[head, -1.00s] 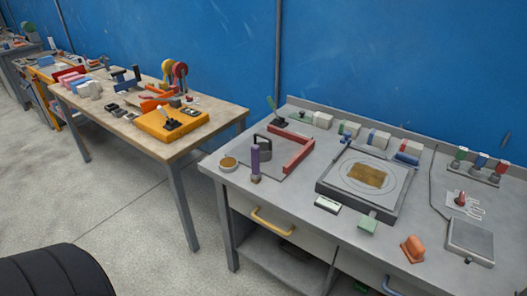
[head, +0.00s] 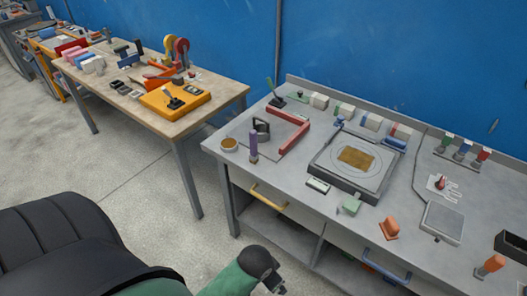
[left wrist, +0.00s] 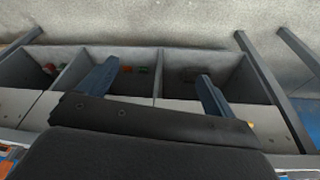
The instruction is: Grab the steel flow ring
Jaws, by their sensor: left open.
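A dark grey ring-shaped piece with a handle (head: 261,128), which looks like the steel flow ring, stands at the left of the grey bench, just behind a purple-handled tool. It is small in the head view, and the tool partly covers it. My left gripper (head: 275,284) shows at the bottom edge of the head view, in front of the bench and well away from the ring. In the left wrist view my left gripper (left wrist: 158,70) has its two fingers wide apart with nothing between them. The ring is not seen there. My right gripper is not in view.
Drawers and open shelves lie below. A wooden table (head: 205,120) stands to the left.

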